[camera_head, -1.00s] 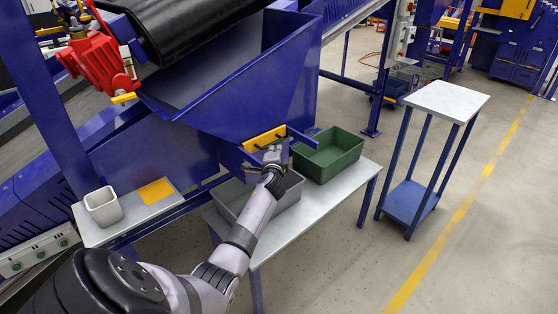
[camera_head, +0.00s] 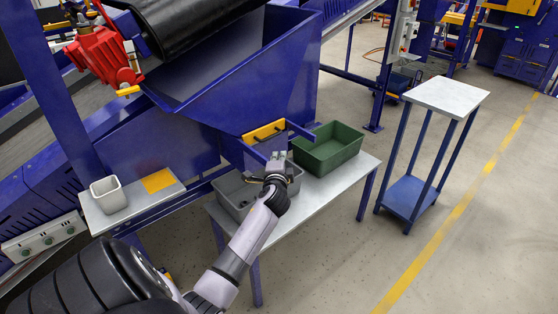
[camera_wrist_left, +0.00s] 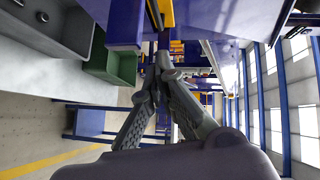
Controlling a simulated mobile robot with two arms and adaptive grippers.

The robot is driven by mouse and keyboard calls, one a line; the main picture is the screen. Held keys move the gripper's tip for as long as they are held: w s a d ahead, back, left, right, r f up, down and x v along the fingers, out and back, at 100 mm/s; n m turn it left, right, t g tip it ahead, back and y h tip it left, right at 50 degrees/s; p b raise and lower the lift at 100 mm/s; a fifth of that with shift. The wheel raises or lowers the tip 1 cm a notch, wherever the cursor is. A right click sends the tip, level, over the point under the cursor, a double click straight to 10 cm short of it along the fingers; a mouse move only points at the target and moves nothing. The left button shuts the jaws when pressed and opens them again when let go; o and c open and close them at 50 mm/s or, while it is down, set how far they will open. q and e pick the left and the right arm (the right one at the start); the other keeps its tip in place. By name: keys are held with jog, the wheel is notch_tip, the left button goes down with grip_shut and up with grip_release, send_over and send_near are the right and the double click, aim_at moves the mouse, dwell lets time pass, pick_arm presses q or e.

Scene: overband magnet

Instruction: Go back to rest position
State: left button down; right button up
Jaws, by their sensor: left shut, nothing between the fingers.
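My left gripper (camera_head: 277,158) is shut and empty in the head view. It is above the grey bin (camera_head: 235,195) and in front of the blue chute (camera_head: 255,90). In the left wrist view the fingers (camera_wrist_left: 160,62) meet at the tips near the yellow handle strip (camera_wrist_left: 165,14). The yellow handle (camera_head: 264,132) is on the front of the chute, and the gripper is apart from it in the head view. My right gripper is not in view.
A green bin (camera_head: 328,150) stands beside the grey bin on the white table (camera_head: 310,196). A small white container (camera_head: 108,195) and a yellow square (camera_head: 158,181) are on the left shelf. A tall stand (camera_head: 446,96) is at right. Floor there is clear.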

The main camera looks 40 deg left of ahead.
pick_arm(q)
jog(key=shift+s+d, duration=0.45)
jog(key=shift+s, duration=0.15)
jog(key=s+d+f+g+h, duration=0.15)
jog(key=s+d+f, duration=0.3)
jog(key=f, duration=0.75)
jog(key=s+d+f+n+g+h, duration=0.1)
jog(key=s+d+f+h, duration=0.3)
jog(key=f, duration=0.7)
jog(key=s+d+f+g+h, duration=0.2)
jog(key=s+d+f, duration=0.3)
jog(key=f, duration=0.7)
jog(key=s+d+f+n+g+h, duration=0.1)
jog(key=s+d+f+g, duration=0.1)
jog(key=s+d+f, duration=0.45)
jog(key=s+d+f+n+g+h, duration=0.15)
jog(key=s+d+f, duration=0.25)
jog(key=s+f, duration=0.55)
jog(key=s+d+f+n+g, duration=0.1)
jog(key=s+d, duration=0.1)
jog(key=s, duration=0.8)
jog(key=s+d+f+n+g, duration=0.1)
jog(key=s+d+f+g, duration=0.1)
jog(key=s, duration=0.9)
jog(key=shift+d+f+h, duration=0.2)
jog(key=shift+d+h, duration=0.2)
jog(key=shift+d, duration=0.35)
